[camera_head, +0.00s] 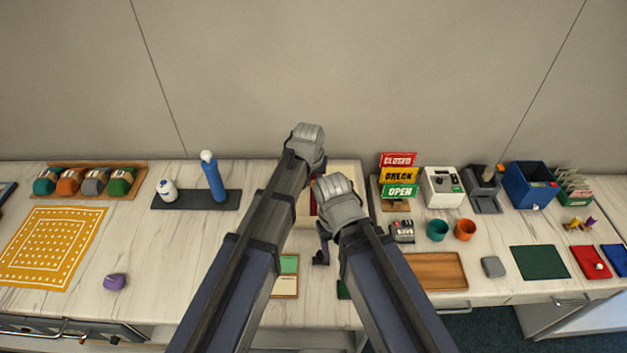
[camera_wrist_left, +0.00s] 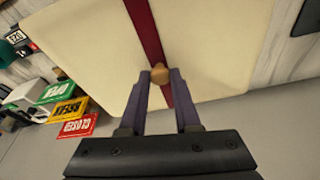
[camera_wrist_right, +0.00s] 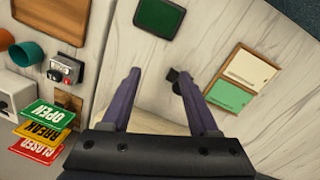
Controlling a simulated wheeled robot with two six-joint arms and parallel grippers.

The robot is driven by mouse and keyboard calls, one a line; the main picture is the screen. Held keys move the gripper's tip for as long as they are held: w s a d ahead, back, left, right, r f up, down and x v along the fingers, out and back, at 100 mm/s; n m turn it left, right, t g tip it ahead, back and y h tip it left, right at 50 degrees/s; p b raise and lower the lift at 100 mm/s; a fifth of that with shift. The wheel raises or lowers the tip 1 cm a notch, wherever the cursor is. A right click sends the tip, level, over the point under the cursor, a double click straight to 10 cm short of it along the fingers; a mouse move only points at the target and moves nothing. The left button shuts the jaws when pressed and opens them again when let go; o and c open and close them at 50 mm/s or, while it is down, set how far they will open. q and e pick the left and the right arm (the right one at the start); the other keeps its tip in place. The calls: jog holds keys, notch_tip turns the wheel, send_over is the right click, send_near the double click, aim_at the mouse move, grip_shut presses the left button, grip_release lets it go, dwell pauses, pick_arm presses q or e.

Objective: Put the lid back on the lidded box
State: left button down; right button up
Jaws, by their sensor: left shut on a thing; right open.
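The lid (camera_wrist_left: 215,45) is a cream panel with a dark red stripe and a round wooden knob (camera_wrist_left: 160,74). My left gripper (camera_wrist_left: 160,78) is shut on the knob. In the head view the lid (camera_head: 346,173) shows only in part behind my grippers, near the back of the counter. The box's body cannot be made out, so I cannot tell whether the lid rests on it or is held above it. My right gripper (camera_wrist_right: 165,78) is open and empty, in front of the lid; a cream edge shows between its fingers.
Right of the lid stand the OPEN, BREAK and CLOSED signs (camera_head: 398,175) and a white device (camera_head: 441,187). On the left, a blue bottle (camera_head: 215,181) stands on a dark mat (camera_head: 170,200). Green and cream cards (camera_head: 288,264) lie in front. A wooden tray (camera_head: 437,270) is front right.

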dwell(0.3)
pick_arm(q)
jog(key=shift+c, duration=0.3)
grip_release()
dwell(0.3)
jog(key=shift+r, duration=0.1)
jog(key=shift+r+p, duration=3.45)
jog(key=shift+p, duration=0.05)
grip_shut()
